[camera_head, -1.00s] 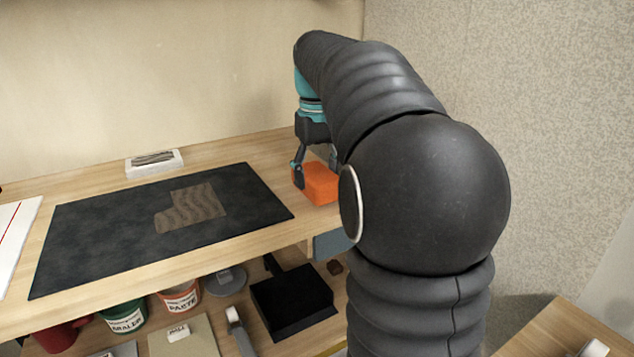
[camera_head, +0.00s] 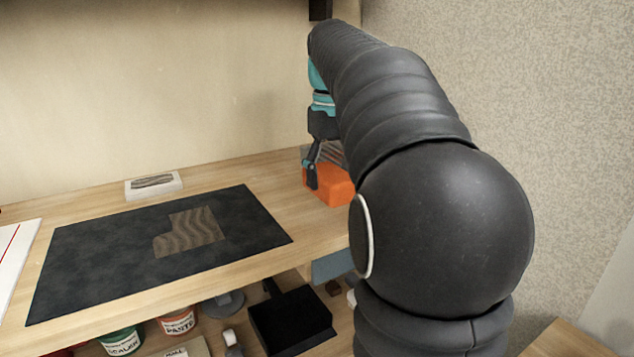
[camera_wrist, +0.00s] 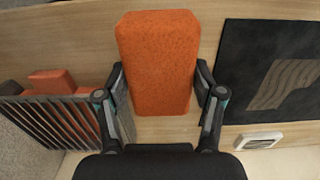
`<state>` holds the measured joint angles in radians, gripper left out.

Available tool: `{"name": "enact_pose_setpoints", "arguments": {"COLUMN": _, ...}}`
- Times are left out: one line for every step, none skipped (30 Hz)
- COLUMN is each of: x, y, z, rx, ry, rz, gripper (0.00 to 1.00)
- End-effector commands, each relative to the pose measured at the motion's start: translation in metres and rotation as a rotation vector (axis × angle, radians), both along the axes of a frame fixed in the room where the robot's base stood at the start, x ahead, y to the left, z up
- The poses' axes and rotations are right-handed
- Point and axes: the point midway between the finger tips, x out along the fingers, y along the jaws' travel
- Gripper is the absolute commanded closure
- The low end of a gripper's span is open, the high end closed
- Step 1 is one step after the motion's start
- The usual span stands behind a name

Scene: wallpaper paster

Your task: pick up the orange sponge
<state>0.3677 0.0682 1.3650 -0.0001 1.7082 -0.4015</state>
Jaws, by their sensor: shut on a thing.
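The orange sponge (camera_head: 328,188) is a block at the right part of the wooden table, partly hidden by my arm in the head view. In the wrist view the orange sponge (camera_wrist: 158,62) stands between the two fingers of my gripper (camera_wrist: 164,88). The fingers press on its left and right sides. In the head view my gripper (camera_head: 313,172) reaches down over the sponge. I cannot tell whether the sponge touches the table or is slightly above it.
A dark mat (camera_head: 110,255) with a patterned paper piece (camera_head: 190,232) lies left of the sponge. A white tray (camera_head: 153,185) sits behind the mat. A slatted rack (camera_wrist: 62,122) with orange pieces is close beside my gripper. Cans and a black box (camera_head: 290,318) are on the shelf below.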

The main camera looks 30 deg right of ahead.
Motion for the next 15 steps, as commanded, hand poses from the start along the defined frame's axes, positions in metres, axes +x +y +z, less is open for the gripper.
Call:
{"name": "enact_pose_setpoints", "arguments": {"x": -0.008, "y": -0.004, "z": 0.006, "rx": -0.001, "ry": -0.001, "rz": -0.004, "gripper": 0.61}}
{"name": "enact_pose_setpoints", "arguments": {"x": -0.013, "y": -0.006, "z": 0.009, "rx": -0.001, "ry": -0.002, "rz": -0.003, "gripper": 0.61}}
{"name": "enact_pose_setpoints", "arguments": {"x": -0.019, "y": -0.009, "z": 0.013, "rx": -0.001, "ry": -0.002, "rz": -0.004, "gripper": 0.61}}
{"name": "enact_pose_setpoints", "arguments": {"x": -0.023, "y": -0.011, "z": 0.016, "rx": -0.001, "ry": -0.001, "rz": -0.004, "gripper": 0.61}}
{"name": "enact_pose_setpoints", "arguments": {"x": -0.027, "y": -0.013, "z": 0.018, "rx": 0.000, "ry": -0.001, "rz": -0.003, "gripper": 0.61}}
{"name": "enact_pose_setpoints", "arguments": {"x": -0.033, "y": -0.015, "z": 0.022, "rx": -0.001, "ry": -0.002, "rz": -0.003, "gripper": 0.61}}
{"name": "enact_pose_setpoints", "arguments": {"x": -0.037, "y": -0.017, "z": 0.025, "rx": -0.001, "ry": -0.002, "rz": -0.003, "gripper": 0.61}}
{"name": "enact_pose_setpoints", "arguments": {"x": -0.041, "y": -0.019, "z": 0.027, "rx": -0.001, "ry": -0.002, "rz": -0.003, "gripper": 0.61}}
{"name": "enact_pose_setpoints", "arguments": {"x": -0.046, "y": -0.021, "z": 0.030, "rx": 0.000, "ry": -0.001, "rz": -0.003, "gripper": 0.61}}
{"name": "enact_pose_setpoints", "arguments": {"x": -0.049, "y": -0.023, "z": 0.032, "rx": 0.000, "ry": -0.001, "rz": -0.003, "gripper": 0.61}}
{"name": "enact_pose_setpoints", "arguments": {"x": -0.052, "y": -0.024, "z": 0.034, "rx": 0.000, "ry": -0.001, "rz": -0.003, "gripper": 0.61}}
{"name": "enact_pose_setpoints", "arguments": {"x": -0.056, "y": -0.026, "z": 0.037, "rx": -0.001, "ry": -0.001, "rz": -0.003, "gripper": 0.61}}
{"name": "enact_pose_setpoints", "arguments": {"x": -0.059, "y": -0.027, "z": 0.039, "rx": -0.001, "ry": -0.001, "rz": -0.002, "gripper": 0.61}}
{"name": "enact_pose_setpoints", "arguments": {"x": -0.061, "y": -0.028, "z": 0.040, "rx": -0.001, "ry": -0.001, "rz": -0.002, "gripper": 0.61}}
{"name": "enact_pose_setpoints", "arguments": {"x": -0.064, "y": -0.029, "z": 0.042, "rx": -0.001, "ry": -0.001, "rz": -0.002, "gripper": 0.61}}
